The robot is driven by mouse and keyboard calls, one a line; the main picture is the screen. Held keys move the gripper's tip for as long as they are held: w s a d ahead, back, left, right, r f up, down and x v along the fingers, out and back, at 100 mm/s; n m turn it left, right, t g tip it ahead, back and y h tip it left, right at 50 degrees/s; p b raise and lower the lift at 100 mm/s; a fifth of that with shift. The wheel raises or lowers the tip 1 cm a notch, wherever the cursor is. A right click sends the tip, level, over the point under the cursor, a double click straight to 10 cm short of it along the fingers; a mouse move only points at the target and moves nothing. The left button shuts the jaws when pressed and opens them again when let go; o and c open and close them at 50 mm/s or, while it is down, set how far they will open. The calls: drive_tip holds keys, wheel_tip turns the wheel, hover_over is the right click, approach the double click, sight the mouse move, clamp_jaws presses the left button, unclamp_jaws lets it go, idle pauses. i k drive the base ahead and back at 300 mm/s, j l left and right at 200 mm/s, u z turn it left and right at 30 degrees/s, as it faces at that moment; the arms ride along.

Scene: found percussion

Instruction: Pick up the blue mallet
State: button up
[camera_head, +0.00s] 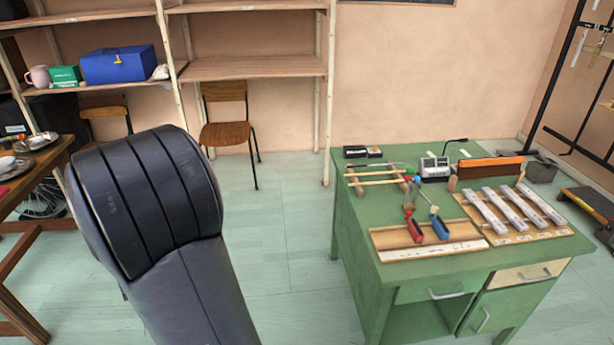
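The blue mallet, the one with the blue handle (440,228), lies on or over a flat wooden tray (392,240) near the front of the green desk. Its handle points toward the desk's front edge and its small head is at the far end. A similar mallet with a red handle (415,232) lies just left of it, with a narrow gap between the handles. My dark arm fills the left foreground, well away from the desk. My gripper is out of view.
The green desk (376,215) also holds a wooden rack (377,181), a grey device (434,168) and metal bars (510,208) on a board to the right. Open floor (285,250) lies left of the desk. A brown table (45,170) stands far left, a chair (228,132) at the back.

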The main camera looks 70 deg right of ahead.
sight(416, 178)
drive_tip(key=i+l+z, duration=0.2)
drive_tip(key=z, duration=0.25)
drive_tip(key=i+z, duration=0.9)
drive_tip(key=i+j+z, duration=0.1)
drive_tip(key=i+z, duration=0.15)
drive_tip(key=z, duration=0.2)
drive_tip(key=i+l+z, duration=0.15)
drive_tip(key=z, duration=0.3)
drive_tip(key=i+z, duration=0.65)
drive_tip(key=z, duration=0.25)
drive_tip(key=i+j+z, duration=0.15)
drive_tip(key=z, duration=0.3)
drive_tip(key=i+z, duration=0.25)
drive_tip(key=i, duration=0.1)
